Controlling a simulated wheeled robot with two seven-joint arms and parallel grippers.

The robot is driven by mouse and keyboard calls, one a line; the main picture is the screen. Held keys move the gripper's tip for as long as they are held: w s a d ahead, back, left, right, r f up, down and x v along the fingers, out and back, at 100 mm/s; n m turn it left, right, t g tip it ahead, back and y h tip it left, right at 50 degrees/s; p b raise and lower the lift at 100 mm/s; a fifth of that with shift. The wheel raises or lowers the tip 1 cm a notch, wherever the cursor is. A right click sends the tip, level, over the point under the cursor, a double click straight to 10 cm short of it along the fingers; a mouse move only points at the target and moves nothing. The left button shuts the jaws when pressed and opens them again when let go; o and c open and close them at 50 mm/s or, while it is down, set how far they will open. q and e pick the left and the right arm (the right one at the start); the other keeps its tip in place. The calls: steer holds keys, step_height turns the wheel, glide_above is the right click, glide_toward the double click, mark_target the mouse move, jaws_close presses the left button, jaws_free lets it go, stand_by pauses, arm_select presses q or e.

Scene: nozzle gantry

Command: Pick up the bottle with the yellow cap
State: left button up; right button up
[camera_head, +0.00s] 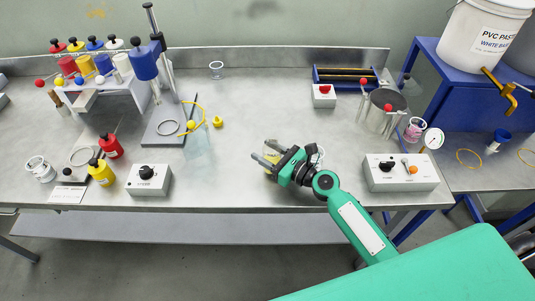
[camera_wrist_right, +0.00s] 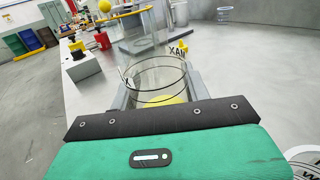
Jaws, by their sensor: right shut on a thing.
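My right gripper (camera_head: 264,151) comes in from the lower right and sits over the front middle of the bench. In the right wrist view a clear round glass vessel (camera_wrist_right: 158,76) with yellow at its bottom stands between the fingers, which are shut on it. In the head view only a little yellow shows between the fingers. I cannot make out a yellow cap on this vessel. A yellow bottle with a black cap (camera_head: 101,174) and a red bottle with a black cap (camera_head: 110,147) stand at the front left. My left gripper is not in view.
A grey switch box (camera_head: 149,180) stands left of the gripper, and another control box (camera_head: 401,173) stands right of it. A rack with several coloured bottles (camera_head: 84,64) and a blue-headed stand (camera_head: 145,62) are at the back left. The bench middle (camera_head: 265,105) is clear.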

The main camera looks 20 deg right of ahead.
step_height(320, 180, up, 10)
steer(key=p, duration=0.4)
steer(key=shift+r, duration=0.15)
step_height(320, 180, up, 8)
steer(key=p, duration=0.1)
steer(key=shift+r+p, duration=0.15)
steer(key=shift+p, duration=0.15)
